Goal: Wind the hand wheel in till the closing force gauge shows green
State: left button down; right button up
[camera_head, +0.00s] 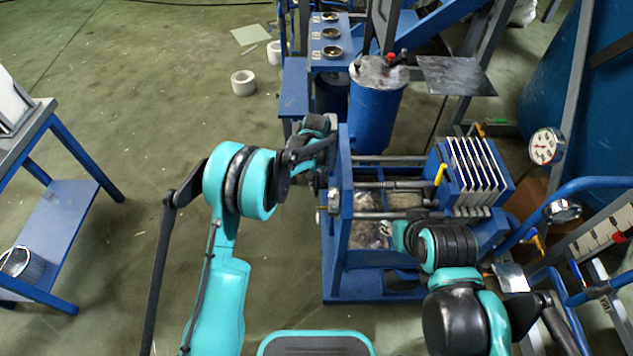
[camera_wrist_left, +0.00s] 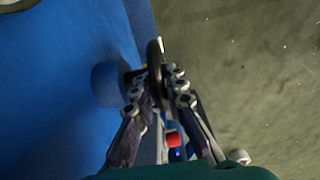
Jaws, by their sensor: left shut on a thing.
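The hand wheel (camera_wrist_left: 153,62) shows edge-on in the left wrist view as a thin dark rim beside a blue hub. My left gripper (camera_wrist_left: 162,84) is shut on the hand wheel, its fingers on both sides of the rim. In the head view my left gripper (camera_head: 318,142) is at the left end of the blue press frame (camera_head: 342,240) and hides most of the wheel. A round white gauge (camera_head: 546,146) with red marks stands at the right; its needle is too small to read. A second gauge (camera_head: 563,210) is tilted below it. I cannot tell which shows closing force.
The press has steel rods and a stack of white plates (camera_head: 475,165) at its right. A blue vessel (camera_head: 376,110) stands behind it. My right arm lies over the press's front right. Blue rails stand at the far right. Open floor lies at the left.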

pick_arm(q)
jog(key=t, duration=0.1)
jog(key=t+b, duration=0.1)
jog(key=shift+s+f+t, duration=0.2)
jog(key=shift+s+t, duration=0.15)
jog(key=shift+t, duration=0.05)
jog(key=shift+r+t+b, duration=0.1)
jog(key=shift+t+b, duration=0.25)
jog(key=shift+t, duration=0.35)
jog(key=c, duration=1.6)
grip_release()
jog(key=shift+o, duration=0.2)
jog(key=shift+r, duration=0.1)
jog(key=v, duration=1.1)
jog(key=shift+s+r, duration=0.25)
jog(key=shift+r, duration=0.1)
